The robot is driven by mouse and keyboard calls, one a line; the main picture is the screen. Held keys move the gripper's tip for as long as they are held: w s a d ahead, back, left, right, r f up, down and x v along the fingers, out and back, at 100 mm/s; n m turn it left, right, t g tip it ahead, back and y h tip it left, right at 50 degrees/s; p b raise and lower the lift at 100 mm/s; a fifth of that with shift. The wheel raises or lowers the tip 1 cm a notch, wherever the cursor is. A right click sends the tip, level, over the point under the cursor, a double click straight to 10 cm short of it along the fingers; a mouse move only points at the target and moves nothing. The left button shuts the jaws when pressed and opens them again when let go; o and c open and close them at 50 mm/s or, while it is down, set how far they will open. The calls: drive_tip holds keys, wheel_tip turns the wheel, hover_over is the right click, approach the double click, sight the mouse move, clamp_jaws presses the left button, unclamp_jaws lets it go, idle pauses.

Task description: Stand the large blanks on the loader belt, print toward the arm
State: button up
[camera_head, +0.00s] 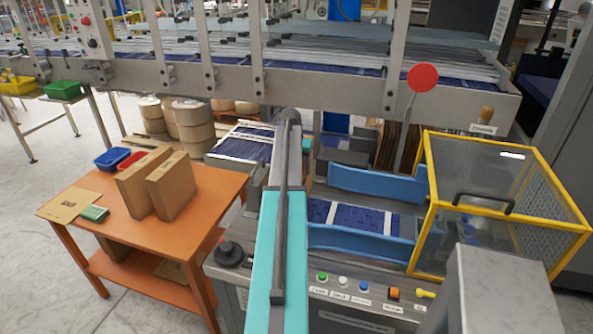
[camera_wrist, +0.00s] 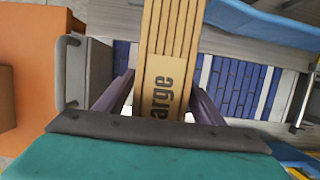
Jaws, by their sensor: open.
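In the wrist view, a tan cardboard stack of large blanks (camera_wrist: 172,35) shows its edges as several parallel lines. Its near face carries dark print reading "arge". My gripper (camera_wrist: 160,88) is open, with one purple finger at each side of the stack; I cannot tell whether they touch it. The blue loader belt (camera_wrist: 243,85) with white bars lies to the right of the stack. The belt (camera_head: 350,215) also shows in the head view, between blue side guides. There my arm hides the gripper and this stack.
An orange table (camera_head: 215,180) at left carries two brown cardboard blocks (camera_head: 170,185), a blue bin (camera_head: 112,158) and a red bin (camera_head: 131,161). A yellow-framed guard (camera_head: 510,215) stands right of the belt. A red disc on a post (camera_head: 422,77) rises behind it.

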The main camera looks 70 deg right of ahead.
drive_tip(key=shift+b+v, duration=1.15)
drive_tip(key=shift+v, duration=4.3)
drive_tip(key=shift+r, duration=0.1)
